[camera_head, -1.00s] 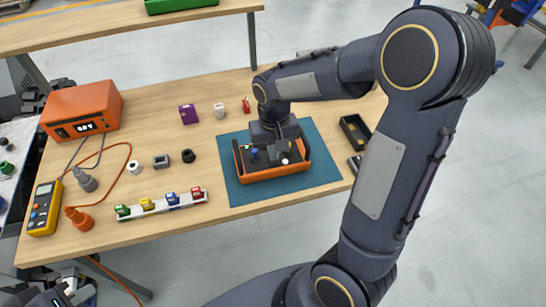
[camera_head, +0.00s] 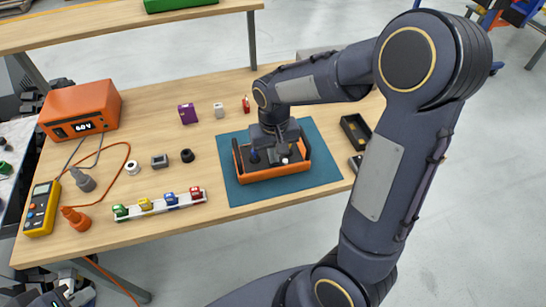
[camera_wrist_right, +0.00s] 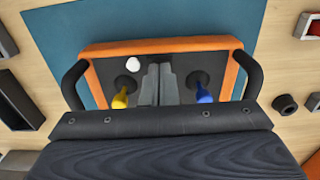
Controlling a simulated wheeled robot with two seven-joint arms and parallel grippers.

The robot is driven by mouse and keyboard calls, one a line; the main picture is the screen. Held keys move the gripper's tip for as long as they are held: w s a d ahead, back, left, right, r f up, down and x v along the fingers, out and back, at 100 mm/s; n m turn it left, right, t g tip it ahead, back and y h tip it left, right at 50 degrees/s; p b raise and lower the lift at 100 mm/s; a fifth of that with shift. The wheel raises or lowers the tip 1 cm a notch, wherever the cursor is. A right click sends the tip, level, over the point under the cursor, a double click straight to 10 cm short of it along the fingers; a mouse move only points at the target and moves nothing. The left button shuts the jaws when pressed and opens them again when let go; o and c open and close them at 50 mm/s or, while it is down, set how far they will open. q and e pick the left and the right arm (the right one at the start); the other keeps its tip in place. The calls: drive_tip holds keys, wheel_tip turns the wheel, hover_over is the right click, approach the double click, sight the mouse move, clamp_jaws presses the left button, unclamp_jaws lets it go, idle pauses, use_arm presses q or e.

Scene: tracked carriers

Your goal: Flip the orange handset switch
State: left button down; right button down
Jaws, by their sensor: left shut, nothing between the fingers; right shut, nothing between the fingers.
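The orange handset (camera_head: 262,178) lies on the teal mat (camera_head: 322,174). It has a dark panel with black handles at both ends. In the right wrist view the orange handset (camera_wrist_right: 225,60) shows a yellow lever (camera_wrist_right: 120,99), a blue lever (camera_wrist_right: 203,94) and a white knob (camera_wrist_right: 133,64). My right gripper (camera_wrist_right: 165,72) is shut and empty, its fingertips over the middle of the panel between the two levers. The fingers hide that middle part, so I cannot tell whether they touch a switch. My left gripper (camera_head: 62,297) is at the bottom left corner, away from the table top.
An orange box with a lit display (camera_head: 82,109) and a yellow meter (camera_head: 41,208) stand at the left. A white rack (camera_head: 160,206) with coloured blocks lies in front. A black tray (camera_head: 355,132) is right of the mat. Small parts stand behind the handset.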

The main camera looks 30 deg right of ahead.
wheel_tip(320, 180, up, 7)
drive_tip(key=p, duration=0.6)
idle(0.3)
idle(0.4)
drive_tip(key=s+a+r+t+y, duration=0.2)
drive_tip(key=s+r, duration=0.2)
drive_tip(key=s, duration=0.4)
drive_tip(key=s+a+r+n+t+y, duration=0.1)
drive_tip(key=s+a+r+t, duration=0.1)
drive_tip(key=s, duration=0.7)
wheel_tip(320, 180, up, 3)
drive_tip(key=shift+f+t+y, duration=0.2)
drive_tip(key=shift+t+y, duration=0.2)
drive_tip(key=shift+t, duration=0.4)
drive_tip(key=shift+a, duration=0.1)
